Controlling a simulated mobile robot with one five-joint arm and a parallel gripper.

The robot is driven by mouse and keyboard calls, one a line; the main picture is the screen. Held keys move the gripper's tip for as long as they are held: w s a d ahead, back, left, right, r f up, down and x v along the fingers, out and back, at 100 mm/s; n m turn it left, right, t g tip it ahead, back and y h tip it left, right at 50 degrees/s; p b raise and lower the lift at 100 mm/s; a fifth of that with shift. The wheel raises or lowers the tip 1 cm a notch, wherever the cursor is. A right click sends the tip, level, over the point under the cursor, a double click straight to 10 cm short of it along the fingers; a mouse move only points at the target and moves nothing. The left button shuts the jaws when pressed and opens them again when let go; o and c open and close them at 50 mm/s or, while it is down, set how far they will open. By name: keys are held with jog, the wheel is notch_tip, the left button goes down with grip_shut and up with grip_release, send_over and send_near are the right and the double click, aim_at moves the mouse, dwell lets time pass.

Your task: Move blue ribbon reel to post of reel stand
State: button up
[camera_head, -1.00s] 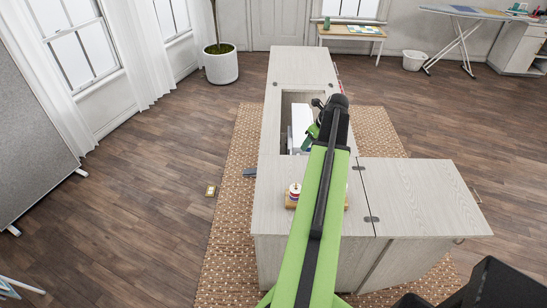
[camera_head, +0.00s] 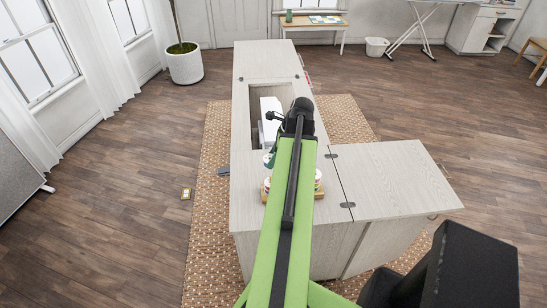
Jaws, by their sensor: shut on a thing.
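My gripper (camera_head: 277,148) is at the far end of my green arm, above the cabinet top and largely hidden by the arm. It is shut on the blue ribbon reel (camera_head: 268,160), of which a small teal and white part shows left of the arm. The reel stand, with its wooden base (camera_head: 265,196), is on the cabinet top just nearer to me. Parts of other reels show on it at both sides of the arm. Its middle and its posts are hidden. I cannot tell the gap between the held reel and the stand.
The pale sewing cabinet (camera_head: 262,60) has an open well with a white sewing machine (camera_head: 268,128) left of my arm. A side leaf (camera_head: 395,180) extends right and looks bare. A woven rug (camera_head: 208,240) lies below. A small brass plate (camera_head: 186,193) is on the floor at left.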

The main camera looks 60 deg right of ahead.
jog(key=shift+d+f+b, duration=0.1)
jog(key=shift+f+b, duration=3.05)
jog(key=shift+f, duration=0.05)
jog(key=shift+f, duration=0.1)
jog(key=shift+f+b, duration=1.45)
jog(key=shift+b, duration=0.1)
jog(key=o, duration=1.4)
jog(key=p+v, duration=1.6)
jog(key=v, duration=0.1)
jog(key=shift+r, duration=0.25)
